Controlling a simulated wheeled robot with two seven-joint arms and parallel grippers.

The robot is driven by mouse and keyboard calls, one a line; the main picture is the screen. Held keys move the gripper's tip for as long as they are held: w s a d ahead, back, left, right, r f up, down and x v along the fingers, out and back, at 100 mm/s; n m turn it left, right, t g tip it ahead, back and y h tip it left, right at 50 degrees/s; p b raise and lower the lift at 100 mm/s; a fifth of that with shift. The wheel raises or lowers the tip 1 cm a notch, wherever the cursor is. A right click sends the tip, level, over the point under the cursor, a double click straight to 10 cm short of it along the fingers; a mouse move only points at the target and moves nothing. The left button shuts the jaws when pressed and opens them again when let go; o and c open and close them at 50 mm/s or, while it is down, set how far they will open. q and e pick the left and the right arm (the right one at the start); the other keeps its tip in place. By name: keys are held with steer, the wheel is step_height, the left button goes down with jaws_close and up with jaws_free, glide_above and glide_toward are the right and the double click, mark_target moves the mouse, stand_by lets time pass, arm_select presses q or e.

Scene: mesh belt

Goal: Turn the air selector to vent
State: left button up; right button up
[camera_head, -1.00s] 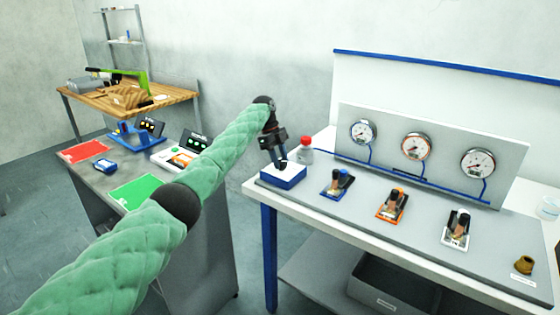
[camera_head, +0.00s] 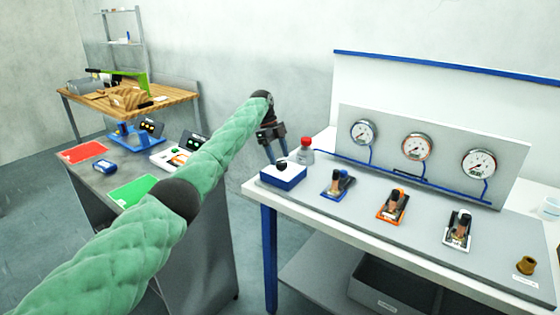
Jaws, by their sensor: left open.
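A low blue box with a white top (camera_head: 284,178) stands at the left end of the white bench, with a small black knob (camera_head: 282,165) on top. It looks like the air selector, but no label or pointer on it is legible. My left gripper (camera_head: 276,156) points down just above and behind the knob, with its two dark fingers apart and nothing between them. Its fingertips look close to the knob; I cannot tell whether they touch it. My right gripper is out of view.
Blue (camera_head: 338,184), orange (camera_head: 392,206) and white (camera_head: 458,230) fittings sit along the bench before a gauge panel (camera_head: 440,158). A brass piece (camera_head: 526,265) is at the right.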

arm_select(q)
steer(key=shift+b+v, duration=0.65)
steer(key=shift+v, duration=2.15)
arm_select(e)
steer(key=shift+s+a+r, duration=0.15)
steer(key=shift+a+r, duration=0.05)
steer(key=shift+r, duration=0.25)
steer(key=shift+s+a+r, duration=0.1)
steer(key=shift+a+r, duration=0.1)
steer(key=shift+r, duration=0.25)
